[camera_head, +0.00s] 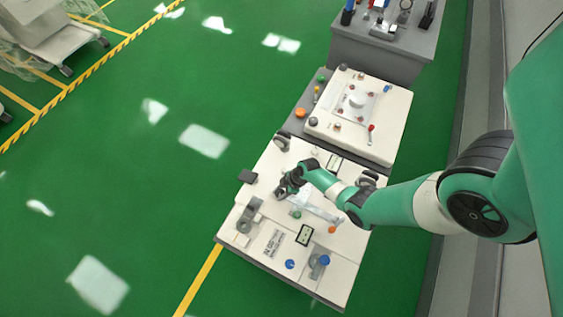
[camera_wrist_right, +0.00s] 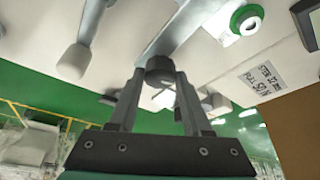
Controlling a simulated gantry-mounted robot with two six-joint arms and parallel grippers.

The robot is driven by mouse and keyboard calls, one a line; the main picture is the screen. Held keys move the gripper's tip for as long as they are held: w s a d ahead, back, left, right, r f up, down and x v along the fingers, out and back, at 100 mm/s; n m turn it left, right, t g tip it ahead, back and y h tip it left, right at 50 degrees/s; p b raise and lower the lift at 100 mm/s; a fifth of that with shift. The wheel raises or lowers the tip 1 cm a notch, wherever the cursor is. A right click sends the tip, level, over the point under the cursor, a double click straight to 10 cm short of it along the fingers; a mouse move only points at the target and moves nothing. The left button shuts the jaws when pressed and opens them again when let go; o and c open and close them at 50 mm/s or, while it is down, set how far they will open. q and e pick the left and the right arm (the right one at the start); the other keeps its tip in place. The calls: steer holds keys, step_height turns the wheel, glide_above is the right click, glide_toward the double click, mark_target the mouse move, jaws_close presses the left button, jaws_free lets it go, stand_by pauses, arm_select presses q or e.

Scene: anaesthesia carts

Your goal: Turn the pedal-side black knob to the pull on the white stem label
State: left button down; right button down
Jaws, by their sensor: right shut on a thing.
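The black knob (camera_wrist_right: 160,68) sits between the fingertips of my right gripper (camera_wrist_right: 158,78) in the right wrist view, at the end of a grey metal bar (camera_wrist_right: 178,30). Both fingers touch its sides and the gripper is shut on it. A pale piece with a thin dark mark (camera_wrist_right: 163,98) shows between the fingers; I cannot tell whether it is the white stem label. In the head view my right gripper (camera_head: 289,184) is over the left part of the white cart top (camera_head: 262,200) and hides the knob. My left gripper is not in view.
A printed label (camera_wrist_right: 262,84) and a green ring-shaped part (camera_wrist_right: 246,19) are near the gripper. A blue knob (camera_head: 290,264), an orange knob (camera_head: 332,229) and a black-framed panel (camera_head: 305,235) are on the cart top. A second white unit (camera_head: 390,125) stands behind. Green floor (camera_head: 120,200) is open at left.

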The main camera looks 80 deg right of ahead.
steer(key=shift+m, duration=0.3)
steer(key=m+h+p, duration=0.1)
steer(key=m, duration=0.3)
steer(key=shift+a+h+p, duration=0.2)
steer(key=shift+h+p, duration=0.15)
steer(key=shift+h, duration=0.05)
steer(key=m+h, duration=0.1)
steer(key=m, duration=0.3)
steer(key=shift+a+h, duration=0.1)
steer(key=shift+h, duration=0.2)
steer(key=m+h, duration=0.1)
steer(key=m, duration=0.2)
steer(key=shift+w+f+m+g, duration=0.1)
steer(key=shift+m+g, duration=0.2)
steer(key=shift+g, duration=0.1)
steer(key=m+b, duration=0.1)
steer(key=m, duration=0.1)
steer(key=m+g+h+b, duration=0.1)
steer(key=m, duration=0.1)
steer(key=shift+a+m+g, duration=0.1)
steer(key=shift+m+g, duration=0.2)
steer(key=shift+m, duration=0.1)
steer(key=shift+c, duration=1.7)
jaws_free()
